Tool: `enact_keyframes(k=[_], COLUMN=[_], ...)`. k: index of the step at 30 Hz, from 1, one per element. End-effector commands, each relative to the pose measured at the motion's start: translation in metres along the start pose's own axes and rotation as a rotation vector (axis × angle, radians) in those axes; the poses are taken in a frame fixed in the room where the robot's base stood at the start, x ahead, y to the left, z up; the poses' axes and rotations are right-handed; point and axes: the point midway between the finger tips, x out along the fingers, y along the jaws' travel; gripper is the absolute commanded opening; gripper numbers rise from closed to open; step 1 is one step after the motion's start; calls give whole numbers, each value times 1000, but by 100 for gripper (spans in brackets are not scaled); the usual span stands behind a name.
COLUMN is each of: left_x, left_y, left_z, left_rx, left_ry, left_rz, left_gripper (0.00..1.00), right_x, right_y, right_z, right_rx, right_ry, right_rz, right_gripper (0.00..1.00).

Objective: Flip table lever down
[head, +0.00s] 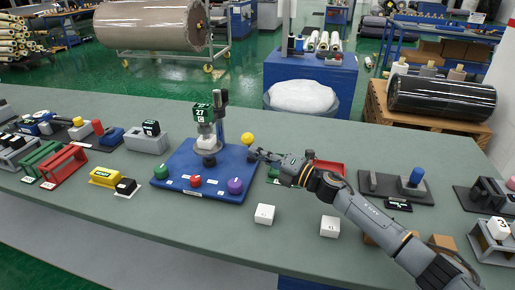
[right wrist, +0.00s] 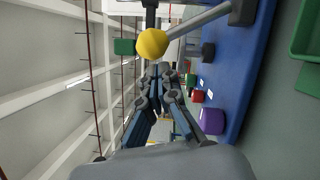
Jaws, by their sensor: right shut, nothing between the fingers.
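The lever has a yellow ball knob (head: 247,139), seen at the right back edge of a blue board (head: 218,160) on the table. In the right wrist view the yellow ball (right wrist: 152,43) sits at the end of a grey rod (right wrist: 203,20) that stands out from the blue board (right wrist: 242,70). My right gripper (head: 254,155) is shut and empty, just below the ball in the head view. In the right wrist view its fingertips (right wrist: 159,72) are close to the ball; I cannot tell whether they touch. My left gripper is not in view.
White cubes (head: 264,214) stand in front. A red tray (head: 328,167) lies behind my right arm.

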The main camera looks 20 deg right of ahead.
Motion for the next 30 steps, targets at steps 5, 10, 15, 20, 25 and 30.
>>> enact_keyframes(k=[5,10,15,20,25,30], left_x=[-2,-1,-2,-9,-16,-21], left_y=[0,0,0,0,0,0], left_z=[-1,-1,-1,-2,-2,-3], left_rx=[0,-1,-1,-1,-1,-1], left_ry=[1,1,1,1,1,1], left_rz=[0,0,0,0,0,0], left_gripper=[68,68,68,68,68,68], right_x=[6,6,6,6,7,8], right_y=[0,0,0,4,5,6], right_z=[5,5,6,8,11,13], right_rx=[1,1,2,21,54,76], right_ry=[0,1,1,0,0,-1], right_rz=[0,0,0,-7,-18,-26], right_gripper=[0,0,0,0,0,0])
